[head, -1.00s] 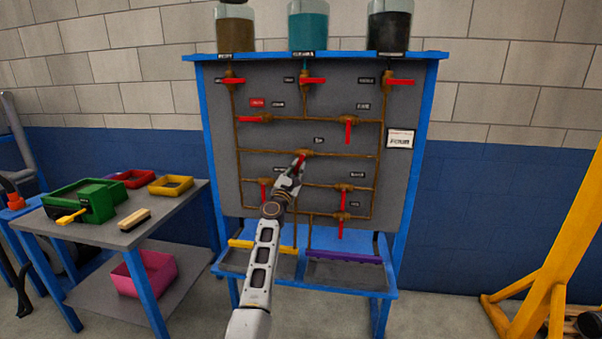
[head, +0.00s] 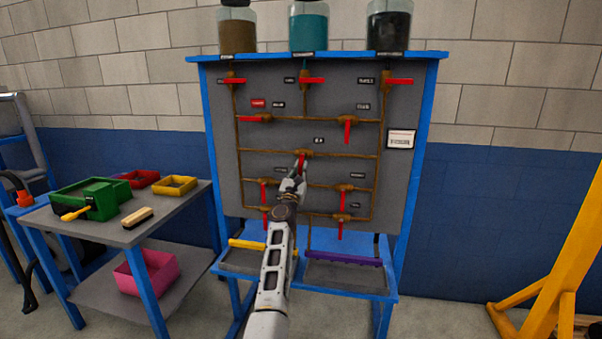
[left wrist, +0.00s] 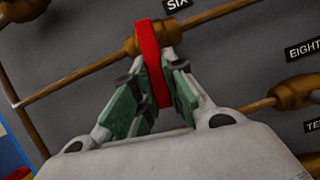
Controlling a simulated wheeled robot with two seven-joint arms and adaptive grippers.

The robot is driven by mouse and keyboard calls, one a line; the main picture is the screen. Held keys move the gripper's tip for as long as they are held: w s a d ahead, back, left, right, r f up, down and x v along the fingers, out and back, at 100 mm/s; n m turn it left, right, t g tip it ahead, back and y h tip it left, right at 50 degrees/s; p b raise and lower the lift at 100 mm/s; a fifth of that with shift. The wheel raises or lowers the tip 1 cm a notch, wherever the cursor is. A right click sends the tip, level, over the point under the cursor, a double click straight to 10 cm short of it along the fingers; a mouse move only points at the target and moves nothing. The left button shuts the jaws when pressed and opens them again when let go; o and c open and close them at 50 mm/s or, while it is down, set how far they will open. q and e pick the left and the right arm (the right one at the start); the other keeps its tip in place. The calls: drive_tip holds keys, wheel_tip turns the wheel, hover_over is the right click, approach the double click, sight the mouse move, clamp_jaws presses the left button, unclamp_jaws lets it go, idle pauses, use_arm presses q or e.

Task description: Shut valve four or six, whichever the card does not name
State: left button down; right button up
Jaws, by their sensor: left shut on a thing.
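The valve labelled SIX (left wrist: 177,4) is at the middle of the pipe board, with a red lever (left wrist: 152,50). My left gripper (left wrist: 154,78) is shut on that lever, its green pads on either side. In the head view the lever (head: 301,159) points nearly straight down, across its horizontal pipe. The white card (head: 401,140) hangs at the board's right edge; its word looks like FOUR in the earlier frame and is blurred now. The upper-left valve (head: 258,118), whose label I cannot read, has its red lever along its pipe. My right gripper is not in view.
Several other red-levered valves surround the held one, including a lower-right valve (head: 343,187). Three jars stand on the blue frame (head: 430,100). A tool table (head: 130,235) stands left; a yellow frame (head: 560,250) stands right.

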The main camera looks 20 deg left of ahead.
use_arm(q)
drive_tip(key=shift+w+d+f+n+y, duration=0.1)
drive_tip(key=shift+d+n+y, duration=0.25)
drive_tip(key=shift+n, duration=0.55)
drive_tip(key=shift+y, duration=0.25)
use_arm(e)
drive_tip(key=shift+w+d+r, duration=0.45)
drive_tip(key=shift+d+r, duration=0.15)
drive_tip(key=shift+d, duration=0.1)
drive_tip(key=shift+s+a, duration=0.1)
